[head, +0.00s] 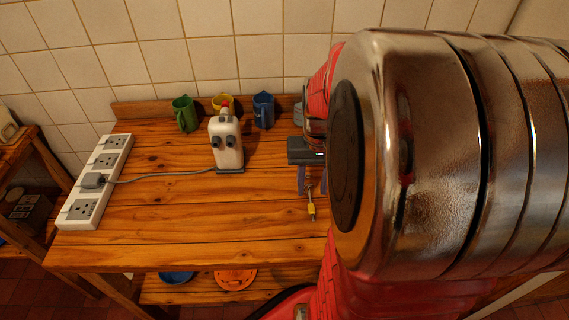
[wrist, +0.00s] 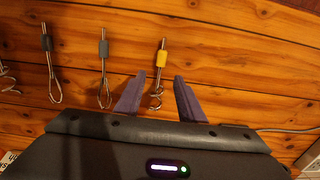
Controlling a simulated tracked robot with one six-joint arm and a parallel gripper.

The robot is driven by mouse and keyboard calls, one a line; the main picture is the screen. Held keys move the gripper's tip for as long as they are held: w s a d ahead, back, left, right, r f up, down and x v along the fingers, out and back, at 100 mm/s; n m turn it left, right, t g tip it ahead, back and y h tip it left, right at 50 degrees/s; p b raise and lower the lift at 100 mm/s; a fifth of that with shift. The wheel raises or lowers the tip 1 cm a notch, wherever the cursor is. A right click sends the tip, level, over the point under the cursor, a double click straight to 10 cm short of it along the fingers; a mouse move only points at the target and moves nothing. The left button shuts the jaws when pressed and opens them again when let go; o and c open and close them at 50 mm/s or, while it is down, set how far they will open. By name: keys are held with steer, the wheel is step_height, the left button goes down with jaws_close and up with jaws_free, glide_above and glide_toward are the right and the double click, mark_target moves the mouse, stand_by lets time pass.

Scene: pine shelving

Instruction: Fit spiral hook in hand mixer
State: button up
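The hand mixer (head: 226,150) stands upright on the wooden table, cream-white with a red top and two dark round sockets facing me. A spiral hook with a yellow collar (wrist: 162,60) lies on the table; its collar also shows in the head view (head: 311,208). My gripper (wrist: 156,82) is open, with its two purple fingers apart. In the wrist view the hook's coiled end appears between the fingers, and its collar end extends beyond them. I cannot tell how high the fingers are above the table. In the head view my gripper (head: 311,188) is partly hidden by my arm.
A black-collared tool (wrist: 46,43) and a grey-collared tool (wrist: 103,48) lie left of the hook, with another coil at the left edge. The mixer's cable runs to a power strip (head: 97,180). Green (head: 185,114), yellow and blue (head: 263,111) mugs stand behind. The table's front is clear.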

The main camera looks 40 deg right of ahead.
mark_target(310, 202)
steer(key=shift+s+a+f, duration=0.1)
steer(key=shift+a+f, duration=0.05)
steer(key=shift+f, duration=2.5)
jaws_close()
